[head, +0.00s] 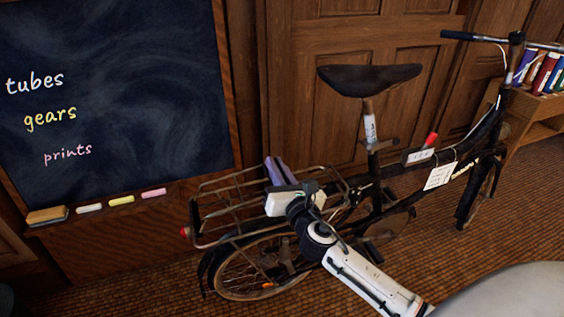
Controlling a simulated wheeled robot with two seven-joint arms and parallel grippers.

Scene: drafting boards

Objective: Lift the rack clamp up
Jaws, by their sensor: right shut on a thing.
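The black bicycle stands by the wood-panelled wall, its rear wire rack (222,208) over the back wheel. My right gripper (274,164) is over the rack, with its white body and grey-purple fingers above the wires. Its fingers are shut on a thin part at the rack, which I take to be the rack clamp. The clamp is mostly hidden by the gripper, and I cannot tell how far it is raised. My left gripper is not in view.
A chalkboard (115,100) with a ledge holding an eraser (47,216) and chalks stands at left. Books (544,72) sit on a shelf at far right. Carpet is open in front.

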